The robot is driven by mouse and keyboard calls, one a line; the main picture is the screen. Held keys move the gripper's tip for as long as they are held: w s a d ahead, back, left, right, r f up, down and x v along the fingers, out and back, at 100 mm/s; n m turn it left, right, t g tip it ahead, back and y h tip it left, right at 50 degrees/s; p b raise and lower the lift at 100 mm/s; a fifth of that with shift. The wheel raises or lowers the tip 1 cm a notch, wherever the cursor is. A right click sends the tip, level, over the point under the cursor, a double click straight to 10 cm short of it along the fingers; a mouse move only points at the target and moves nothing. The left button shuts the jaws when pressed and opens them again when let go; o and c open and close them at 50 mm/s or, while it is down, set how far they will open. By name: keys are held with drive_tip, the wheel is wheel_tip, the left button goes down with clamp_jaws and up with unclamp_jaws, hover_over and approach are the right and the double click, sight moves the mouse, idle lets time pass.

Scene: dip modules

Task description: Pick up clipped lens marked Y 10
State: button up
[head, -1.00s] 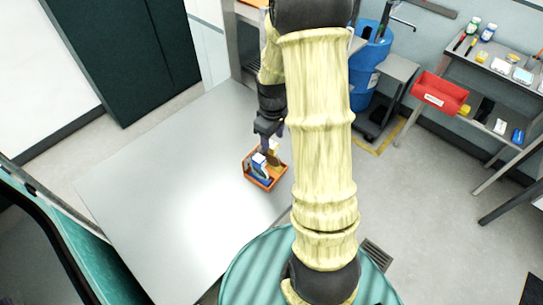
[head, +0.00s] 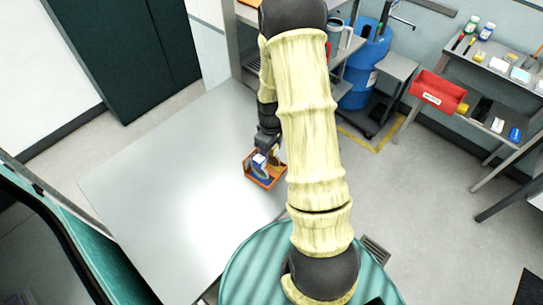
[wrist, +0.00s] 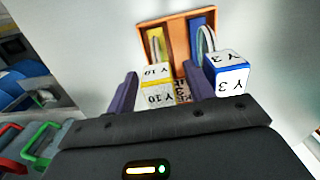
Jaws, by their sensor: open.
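The clipped lens marked Y 10 (wrist: 157,96) shows in the wrist view as a white and yellow block with black print. It lies between the two purple fingers of my gripper (wrist: 161,72), which are open. I cannot tell whether either finger touches it. A blue and white block marked Y 3 (wrist: 232,77) is just right of the right finger, outside the jaws. An orange tray (wrist: 180,22) holds these parts. In the head view my gripper (head: 266,150) is down at the tray (head: 268,185), and its fingertips are hard to make out.
A yellow and a blue upright part with pale rings stand in the far end of the tray. The grey table (head: 170,200) is clear to the left of the tray. A red bin (head: 438,93) and a blue drum (head: 362,75) stand off to the right.

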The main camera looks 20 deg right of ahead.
drive_tip(key=shift+c, duration=0.4)
clamp_jaws()
drive_tip(key=shift+r, duration=0.1)
wheel_tip(320, 180, up, 18)
drive_tip(key=b, duration=0.4)
idle(0.7)
